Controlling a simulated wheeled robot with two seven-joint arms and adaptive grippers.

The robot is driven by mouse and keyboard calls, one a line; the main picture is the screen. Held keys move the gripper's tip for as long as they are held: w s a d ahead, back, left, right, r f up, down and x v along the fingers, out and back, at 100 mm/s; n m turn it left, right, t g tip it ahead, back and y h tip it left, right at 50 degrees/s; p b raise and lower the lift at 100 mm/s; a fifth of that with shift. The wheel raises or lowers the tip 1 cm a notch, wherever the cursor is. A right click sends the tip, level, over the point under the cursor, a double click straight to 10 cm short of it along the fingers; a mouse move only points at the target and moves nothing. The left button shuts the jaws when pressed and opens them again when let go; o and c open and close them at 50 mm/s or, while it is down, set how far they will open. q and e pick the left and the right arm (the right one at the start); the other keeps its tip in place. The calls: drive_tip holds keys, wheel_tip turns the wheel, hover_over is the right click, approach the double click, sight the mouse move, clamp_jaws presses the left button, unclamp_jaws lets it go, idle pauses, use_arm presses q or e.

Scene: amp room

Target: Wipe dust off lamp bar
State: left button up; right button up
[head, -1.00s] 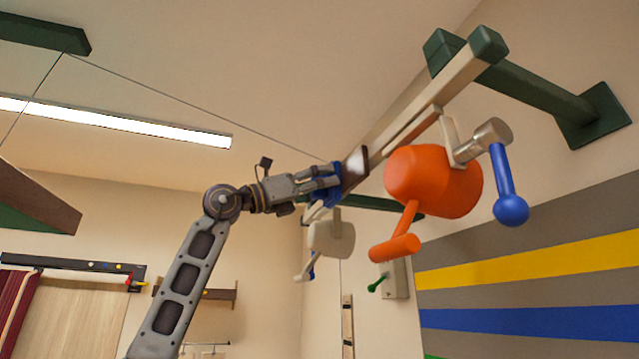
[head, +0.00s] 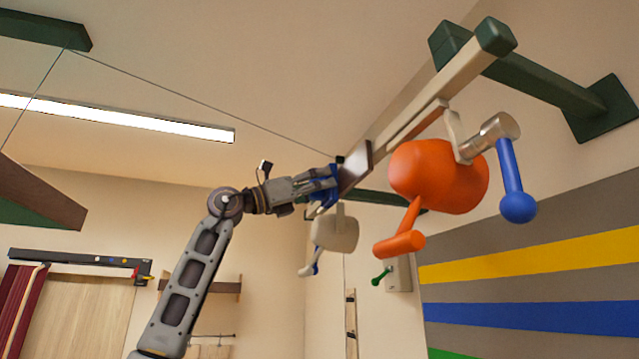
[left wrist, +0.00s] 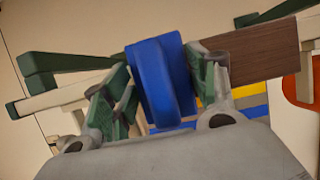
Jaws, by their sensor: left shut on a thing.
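The lamp bar (head: 437,92) is a long pale beam with green end caps, running from upper right back toward the middle of the head view. My left gripper (head: 328,184) is beside the bar's far part, shut on a blue block-like thing (left wrist: 163,84). In the left wrist view the blue thing stands between the two green-padded fingers, in front of the bar (left wrist: 65,98), with the brown piece (left wrist: 262,52) right of it. I cannot tell whether it touches the bar. Dust is not clearly distinguishable.
An orange lamp (head: 438,177) and a white lamp (head: 335,232) hang under the bar. A blue-ended lever (head: 516,205) hangs near the orange lamp. A green bracket (head: 548,92) joins the bar to the right wall. A thin cable crosses above my arm.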

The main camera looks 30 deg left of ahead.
use_arm(q)
drive_tip(key=shift+a, duration=0.15)
idle(0.3)
drive_tip(key=shift+s+a, duration=0.95)
drive_tip(key=shift+s, duration=0.15)
drive_tip(key=shift+s+a, duration=0.9)
drive_tip(key=shift+s, duration=0.2)
drive_tip(key=shift+s+a, duration=0.95)
drive_tip(key=shift+s, duration=0.2)
